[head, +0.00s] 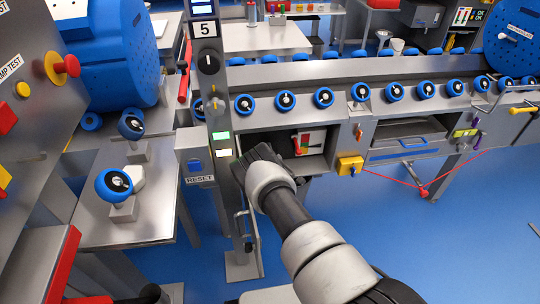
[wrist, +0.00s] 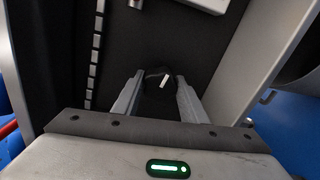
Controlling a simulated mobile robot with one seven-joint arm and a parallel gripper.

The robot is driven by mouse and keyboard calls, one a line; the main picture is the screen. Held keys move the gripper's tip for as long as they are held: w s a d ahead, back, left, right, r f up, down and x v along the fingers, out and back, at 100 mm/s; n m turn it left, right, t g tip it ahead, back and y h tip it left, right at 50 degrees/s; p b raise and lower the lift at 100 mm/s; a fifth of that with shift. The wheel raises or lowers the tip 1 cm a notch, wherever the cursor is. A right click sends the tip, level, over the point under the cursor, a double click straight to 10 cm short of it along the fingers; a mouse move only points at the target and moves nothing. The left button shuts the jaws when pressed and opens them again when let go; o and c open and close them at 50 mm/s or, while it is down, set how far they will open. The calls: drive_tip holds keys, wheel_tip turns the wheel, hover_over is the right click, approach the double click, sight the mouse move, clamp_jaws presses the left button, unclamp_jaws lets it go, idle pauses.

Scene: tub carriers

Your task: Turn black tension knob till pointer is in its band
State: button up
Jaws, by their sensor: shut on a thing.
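The black tension knob (wrist: 158,76) shows in the wrist view, with a white line on its face tilted slightly right of upright. My gripper (wrist: 161,86) has one finger on each side of the knob and is shut on it. In the head view my gripper (head: 258,158) reaches into the left part of the open bay under the roller conveyor, and it hides the knob there. A small pale panel with red and green marks (head: 312,140) shows in the bay to the right of my gripper. I cannot make out a pointer or its band.
A red-tipped lever (head: 297,145) stands close to the right of my gripper. A yellow box (head: 350,165) is on the frame farther right, with a red cord (head: 392,179) running from it. A post with a RESET box (head: 196,165) stands left. Blue floor in front is open.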

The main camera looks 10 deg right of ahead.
drive_tip(key=shift+d+n, duration=0.1)
drive_tip(key=shift+n, duration=0.7)
drive_tip(key=shift+d, duration=0.1)
drive_tip(key=shift+s, duration=0.1)
drive_tip(key=o, duration=1.1)
drive_tip(key=shift+c, duration=0.2)
